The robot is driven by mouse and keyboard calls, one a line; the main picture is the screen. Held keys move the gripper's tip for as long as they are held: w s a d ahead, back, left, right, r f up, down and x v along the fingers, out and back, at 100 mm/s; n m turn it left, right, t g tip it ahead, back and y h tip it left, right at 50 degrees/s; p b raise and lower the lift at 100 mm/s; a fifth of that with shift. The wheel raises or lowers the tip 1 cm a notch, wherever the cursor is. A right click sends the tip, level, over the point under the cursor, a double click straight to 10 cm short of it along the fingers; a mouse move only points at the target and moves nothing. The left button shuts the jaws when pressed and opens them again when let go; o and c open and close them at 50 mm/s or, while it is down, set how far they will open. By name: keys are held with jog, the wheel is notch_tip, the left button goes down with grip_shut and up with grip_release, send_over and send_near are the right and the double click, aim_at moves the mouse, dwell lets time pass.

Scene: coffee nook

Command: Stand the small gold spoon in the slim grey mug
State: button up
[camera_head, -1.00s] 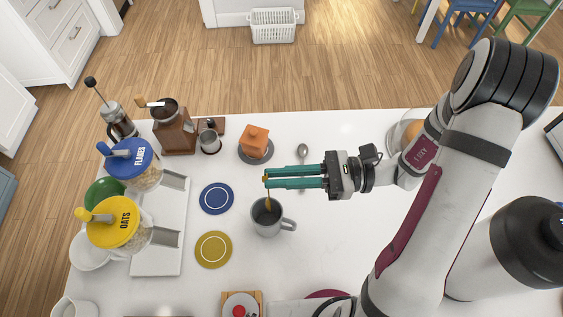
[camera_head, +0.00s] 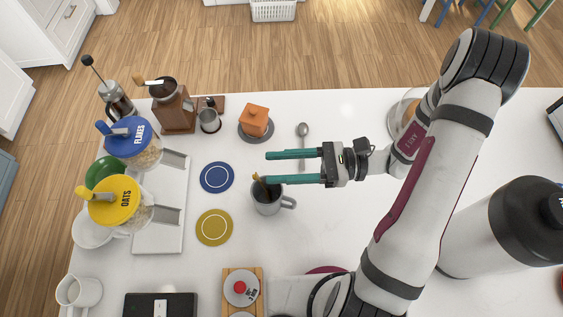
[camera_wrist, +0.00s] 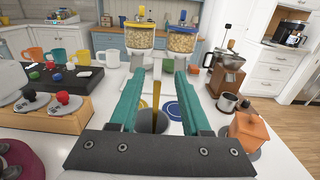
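The small gold spoon (camera_head: 257,179) stands in the slim grey mug (camera_head: 268,208), its handle leaning out over the rim. In the wrist view the spoon (camera_wrist: 156,95) rises from the mug (camera_wrist: 146,122) between my fingers, with clear space on both sides. The spoon's lower end is hidden inside the mug. My gripper (camera_head: 266,168) is open and empty above the mug, its near finger crossing over the rim. It also shows open in the wrist view (camera_wrist: 161,75).
A silver spoon (camera_head: 303,131) lies on the counter behind my gripper. A blue coaster (camera_head: 216,177) and a yellow coaster (camera_head: 214,227) lie left of the mug. An orange box (camera_head: 254,121) sits behind. The counter right of the mug is clear.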

jog(key=shift+d, duration=0.15)
jog(key=d, duration=1.5)
jog(key=shift+d, duration=0.3)
jog(key=s+a+r+n+h, duration=0.6)
jog(key=s+a+n+h, duration=0.4)
jog(key=h, duration=0.6)
jog(key=shift+s+a+r+n, duration=0.4)
jog(key=shift+s+n, duration=0.8)
jog(key=shift+s, duration=0.05)
